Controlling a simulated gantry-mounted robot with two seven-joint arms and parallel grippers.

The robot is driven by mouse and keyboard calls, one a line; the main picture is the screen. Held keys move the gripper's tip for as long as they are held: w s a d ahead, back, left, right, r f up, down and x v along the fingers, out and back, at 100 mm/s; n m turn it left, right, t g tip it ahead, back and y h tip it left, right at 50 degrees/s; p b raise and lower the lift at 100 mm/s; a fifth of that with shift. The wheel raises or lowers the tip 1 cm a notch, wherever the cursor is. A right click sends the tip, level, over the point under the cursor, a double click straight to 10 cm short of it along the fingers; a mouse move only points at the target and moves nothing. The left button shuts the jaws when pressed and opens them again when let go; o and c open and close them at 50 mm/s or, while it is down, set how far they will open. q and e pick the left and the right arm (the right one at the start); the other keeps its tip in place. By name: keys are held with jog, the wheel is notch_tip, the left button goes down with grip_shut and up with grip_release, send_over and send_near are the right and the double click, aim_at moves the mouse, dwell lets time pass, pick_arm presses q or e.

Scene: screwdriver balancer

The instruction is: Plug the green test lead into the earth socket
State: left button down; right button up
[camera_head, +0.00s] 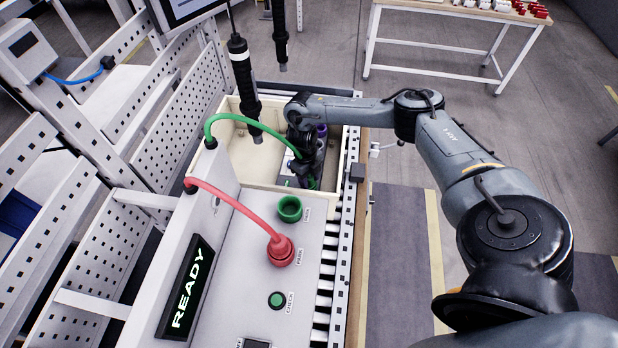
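The green test lead (248,119) rises from the console's upright panel and arches right to my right gripper (308,180). Its far end is mostly hidden by the gripper, with a bit of green showing at the fingers. My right gripper points down over the cream bin, beyond the green socket. I cannot tell whether its fingers are closed on the lead's end. The green socket (290,208) on the console top is empty; its small label is hard to read. My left gripper is not in view.
A red lead (232,202) ends in a red plug (281,251) in the console. A green button (276,300) and a READY display (187,288) are nearer. A black screwdriver (243,85) hangs over the cream bin (262,178), left of my gripper.

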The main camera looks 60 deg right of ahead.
jog(key=o, duration=0.3)
jog(key=shift+w+r, duration=0.15)
jog(key=shift+r, duration=0.45)
jog(key=r+p, duration=0.1)
jog(key=r, duration=0.1)
jog(key=r+p, duration=0.1)
jog(key=r, duration=0.2)
jog(key=w+r+p, duration=0.1)
jog(key=r, duration=0.2)
jog(key=shift+d+r, duration=0.1)
jog(key=shift+r+p, duration=0.45)
jog(key=shift+r, duration=0.25)
